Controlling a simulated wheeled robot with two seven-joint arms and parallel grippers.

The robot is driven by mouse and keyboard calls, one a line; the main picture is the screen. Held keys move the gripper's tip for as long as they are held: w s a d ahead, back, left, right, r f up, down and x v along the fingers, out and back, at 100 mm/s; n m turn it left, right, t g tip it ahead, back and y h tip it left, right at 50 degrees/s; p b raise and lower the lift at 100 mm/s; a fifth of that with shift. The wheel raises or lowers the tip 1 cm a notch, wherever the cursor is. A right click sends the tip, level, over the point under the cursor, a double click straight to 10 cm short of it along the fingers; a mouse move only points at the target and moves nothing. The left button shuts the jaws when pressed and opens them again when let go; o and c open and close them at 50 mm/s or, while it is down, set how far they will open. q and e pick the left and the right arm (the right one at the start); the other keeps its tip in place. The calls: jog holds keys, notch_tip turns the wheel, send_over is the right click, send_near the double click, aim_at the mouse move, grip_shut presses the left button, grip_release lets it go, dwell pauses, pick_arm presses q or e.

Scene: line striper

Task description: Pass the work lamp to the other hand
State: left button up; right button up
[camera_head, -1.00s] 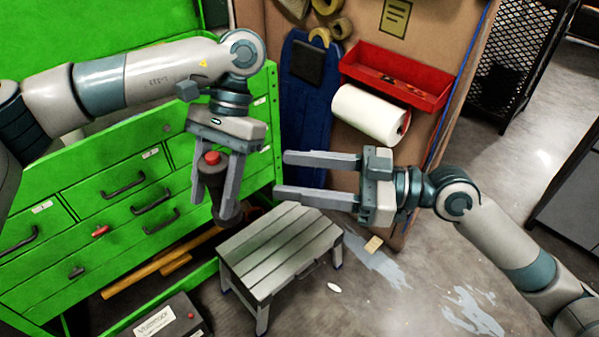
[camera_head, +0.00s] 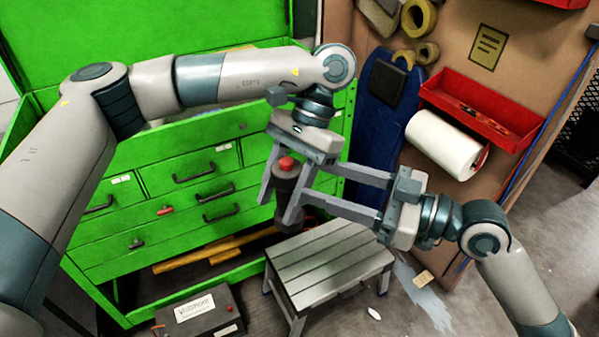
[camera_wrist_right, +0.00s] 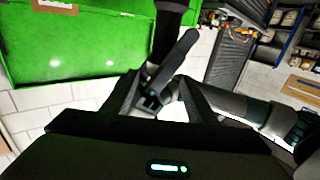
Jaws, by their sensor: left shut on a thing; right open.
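The work lamp (camera_head: 286,187) is a dark cylinder with a red button on top. It hangs roughly upright, a little tilted, between the fingers of my left gripper (camera_head: 280,205), which is shut on it. My right gripper (camera_head: 312,182) is open, with its two fingers pointing left. Its fingertips are close beside the lamp and the left gripper's right finger; I cannot tell whether they touch. In the right wrist view the dark lamp (camera_wrist_right: 167,42) and a left gripper finger stand just beyond the right gripper's open fingers (camera_wrist_right: 157,85).
A green drawer cabinet (camera_head: 150,215) stands behind at the left. A grey slatted step stool (camera_head: 335,262) is below the grippers. A board with a red tray (camera_head: 480,115) and a paper roll (camera_head: 440,145) stands behind at the right. A dark labelled case (camera_head: 205,315) lies on the floor.

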aim_at(299, 170)
jog(key=shift+x, duration=2.75)
jog(key=c, duration=0.8)
pick_arm(q)
jog(key=o, duration=1.4)
jog(key=shift+c, duration=0.2)
pick_arm(e)
jog(key=shift+c, duration=1.2)
pick_arm(q)
jog(key=shift+r, duration=0.1)
jog(key=v, duration=1.1)
jog(key=shift+w+d+r, duration=0.15)
jog(key=shift+w+r, duration=0.05)
jog(key=shift+r, duration=0.15)
